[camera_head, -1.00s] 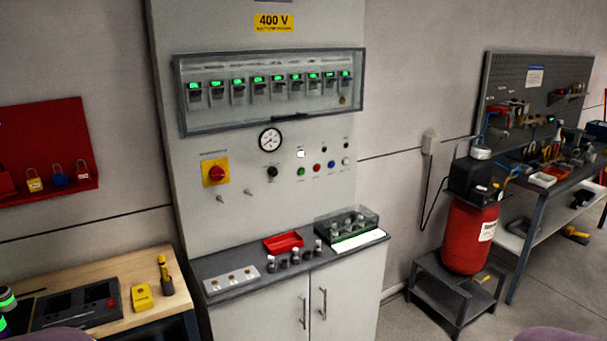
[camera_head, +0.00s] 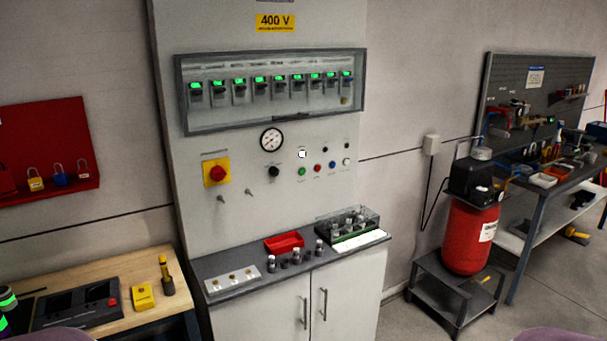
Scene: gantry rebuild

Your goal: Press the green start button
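Nothing covers the green button. Neither of my grippers shows in the head view.
A shelf (camera_head: 225,265) juts from the cabinet below the buttons, holding a red tray (camera_head: 284,242) and small parts. A wooden bench (camera_head: 130,300) stands left. A red compressor (camera_head: 469,238) on a stand is right. The space before the buttons is clear.

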